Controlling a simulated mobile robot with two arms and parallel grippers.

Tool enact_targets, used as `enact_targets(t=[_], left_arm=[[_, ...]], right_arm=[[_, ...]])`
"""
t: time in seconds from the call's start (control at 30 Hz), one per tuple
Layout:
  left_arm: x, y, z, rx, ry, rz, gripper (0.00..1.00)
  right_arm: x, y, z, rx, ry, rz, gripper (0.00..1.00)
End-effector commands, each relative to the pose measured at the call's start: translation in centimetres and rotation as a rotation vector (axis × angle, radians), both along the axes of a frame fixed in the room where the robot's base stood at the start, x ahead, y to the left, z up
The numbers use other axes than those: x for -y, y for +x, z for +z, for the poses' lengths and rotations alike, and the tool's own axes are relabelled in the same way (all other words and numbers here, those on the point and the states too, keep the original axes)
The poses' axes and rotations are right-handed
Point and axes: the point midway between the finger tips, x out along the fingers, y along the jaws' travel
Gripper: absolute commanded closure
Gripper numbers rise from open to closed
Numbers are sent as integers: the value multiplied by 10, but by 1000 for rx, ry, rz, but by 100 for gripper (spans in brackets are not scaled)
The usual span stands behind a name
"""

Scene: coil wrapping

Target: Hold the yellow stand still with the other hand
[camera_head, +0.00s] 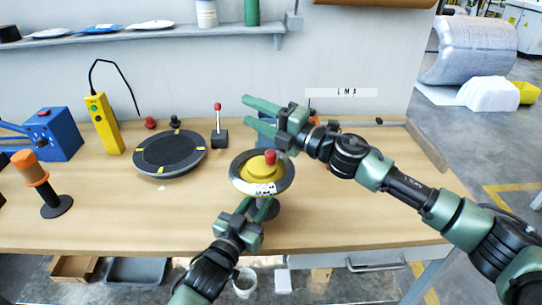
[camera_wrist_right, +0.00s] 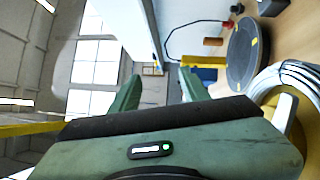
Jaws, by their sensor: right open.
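The yellow stand (camera_head: 262,167) has a red knob on top, a pale label on its front and a grey-white ring around it. Its yellow body and the pale ring (camera_wrist_right: 287,76) also show at the right edge of the right wrist view. My right gripper (camera_head: 246,112) is open and empty, above and behind the stand. Its two fingers (camera_wrist_right: 158,90) are apart with nothing between them. My left gripper (camera_head: 259,208) is at the front underside of the stand, its fingers beside the dark lower part. The ring hides part of this, so I cannot tell whether they grip it.
A black round turntable (camera_head: 170,152) with yellow marks lies left of the stand. A red-knobbed lever (camera_head: 219,130) stands behind it. A yellow control box (camera_head: 103,124), a blue machine (camera_head: 47,135) and an orange-handled tool (camera_head: 43,184) are further left. The front table middle is clear.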

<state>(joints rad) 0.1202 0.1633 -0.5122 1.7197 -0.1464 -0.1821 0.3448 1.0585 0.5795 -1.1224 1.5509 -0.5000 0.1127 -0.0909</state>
Motion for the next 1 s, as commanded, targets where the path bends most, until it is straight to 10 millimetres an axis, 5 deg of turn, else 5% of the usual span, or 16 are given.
enact_targets(t=[0.33,0.7,0.87,1.0], left_arm=[[-1,1,0,0,1,2,100],[-1,0,0,0,1,2,100],[-1,0,0,0,1,1,100],[-1,0,0,0,1,1,100]], right_arm=[[39,-63,-30,505,-526,-454,54],[69,-152,-81,744,-1103,-598,54],[74,-162,-86,771,-1188,-604,54],[70,-149,-86,775,-1199,-606,54]])
